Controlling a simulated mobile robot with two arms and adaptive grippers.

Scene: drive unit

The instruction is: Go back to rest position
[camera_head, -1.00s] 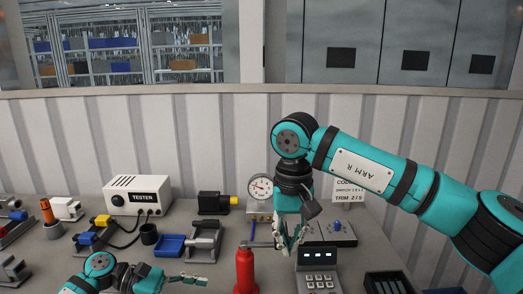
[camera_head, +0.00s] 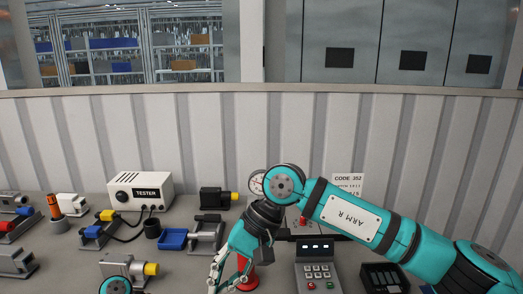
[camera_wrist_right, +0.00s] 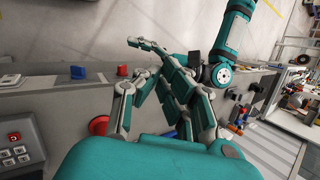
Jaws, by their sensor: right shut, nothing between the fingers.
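My right arm comes in from the right in the head view and bends down at its elbow. Its gripper (camera_head: 222,274) hangs low over the bench, in front of and partly over a red cylinder (camera_head: 250,278). In the right wrist view the right gripper's fingers (camera_wrist_right: 160,95) are closed together with nothing between them. Of my left arm only a teal joint shows at the bottom edge of the head view. A teal arm also stands behind the right fingers in the right wrist view. Its jaw state is unclear.
A keypad box (camera_head: 318,270) and a dark tray (camera_head: 384,278) stand right of the right gripper. A blue tray (camera_head: 173,239), a grey vise (camera_head: 206,234) and a white tester (camera_head: 139,191) lie to the left. A silver motor with a yellow end (camera_head: 127,268) is near the left joint.

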